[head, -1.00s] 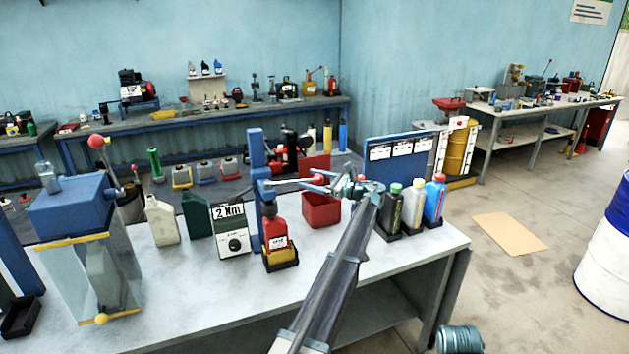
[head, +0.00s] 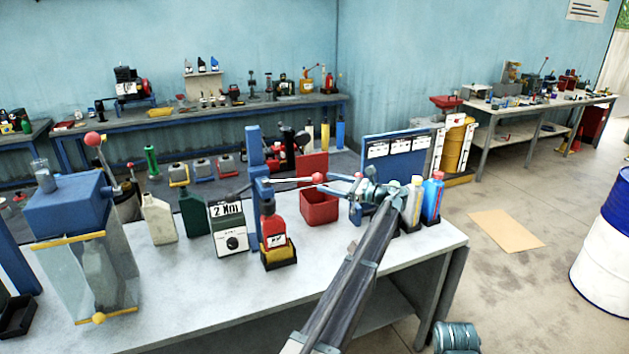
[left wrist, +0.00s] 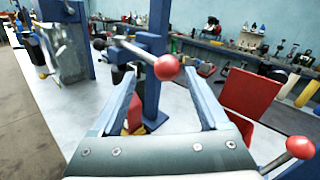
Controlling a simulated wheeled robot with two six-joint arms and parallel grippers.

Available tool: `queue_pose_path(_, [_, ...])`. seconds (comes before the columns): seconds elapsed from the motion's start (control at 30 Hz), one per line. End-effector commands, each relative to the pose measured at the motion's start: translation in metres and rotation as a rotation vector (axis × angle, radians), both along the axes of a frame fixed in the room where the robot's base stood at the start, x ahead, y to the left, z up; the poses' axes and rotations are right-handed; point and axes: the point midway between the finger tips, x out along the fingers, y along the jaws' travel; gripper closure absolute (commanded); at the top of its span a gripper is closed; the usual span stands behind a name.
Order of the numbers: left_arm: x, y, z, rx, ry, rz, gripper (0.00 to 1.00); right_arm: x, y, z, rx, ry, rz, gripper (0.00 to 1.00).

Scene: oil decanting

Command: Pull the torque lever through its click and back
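The torque lever is a bar on a blue post (head: 255,160); its red ball knob (head: 317,178) points right, over the red bin. My left gripper (head: 343,181) is just right of the knob in the head view, with a small gap. In the left wrist view the gripper (left wrist: 162,78) is open and empty. The red knob (left wrist: 166,67) appears between the two fingertips and beyond them, not held. The lever bar runs from the knob towards the upper left, in front of the blue post (left wrist: 157,60).
A red bottle (head: 272,233) stands at the post's foot, beside a dial box (head: 230,240). A red bin (head: 320,208) is behind. Bottles (head: 432,198) stand right of my arm. Another red ball (left wrist: 300,147) is close at the wrist view's lower right; its mount is unclear. The front tabletop is clear.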

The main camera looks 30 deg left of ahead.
Motion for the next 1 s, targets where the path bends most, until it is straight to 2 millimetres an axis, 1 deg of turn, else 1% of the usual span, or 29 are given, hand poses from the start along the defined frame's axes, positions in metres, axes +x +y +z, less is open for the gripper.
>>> queue_pose_path(0.03, [0.000,-0.012,0.000,0.000,0.000,-0.002,0.22,0.000,0.000,0.000,0.000,0.000,0.000,0.50])
queue_pose_path(0.1, [0.000,-0.024,0.000,0.000,0.000,-0.001,0.22,0.000,0.000,0.000,0.000,0.000,0.000,0.50])
queue_pose_path(0.2, [0.000,-0.038,0.000,0.000,0.000,-0.001,0.22,0.000,0.000,0.000,0.000,0.000,0.000,0.50])
queue_pose_path(0.3, [0.000,-0.047,0.000,0.000,-0.001,0.000,0.22,0.000,0.000,0.000,0.000,0.000,0.000,0.50])
queue_pose_path(0.47, [-0.001,-0.054,0.000,0.000,-0.001,0.000,0.22,0.000,0.000,0.000,0.000,0.000,0.000,0.50])
queue_pose_path(0.7, [-0.001,-0.055,0.000,0.000,-0.001,0.000,0.22,0.000,0.000,0.000,0.000,0.000,0.000,0.50])
queue_pose_path(0.73, [-0.001,-0.055,0.000,0.000,-0.001,0.000,0.24,0.000,0.000,0.000,0.000,0.000,0.000,0.50])
queue_pose_path(0.8, [-0.003,-0.054,0.000,-0.001,0.002,-0.006,0.36,0.000,0.000,0.000,0.000,0.000,0.000,0.50])
queue_pose_path(0.87, [-0.010,-0.049,0.000,-0.007,0.014,-0.030,0.47,0.000,0.000,0.002,0.000,0.000,0.000,0.50])
queue_pose_path(0.9, [-0.017,-0.044,0.000,-0.015,0.027,-0.061,0.54,0.000,0.000,0.004,0.000,0.000,0.000,0.50])
queue_pose_path(0.97, [-0.031,-0.036,-0.001,-0.030,0.055,-0.131,0.65,0.000,0.000,0.007,0.000,0.000,0.000,0.50])
queue_pose_path(1.0, [-0.042,-0.031,-0.002,-0.041,0.079,-0.192,0.72,0.000,0.000,0.009,0.000,0.000,0.000,0.50])
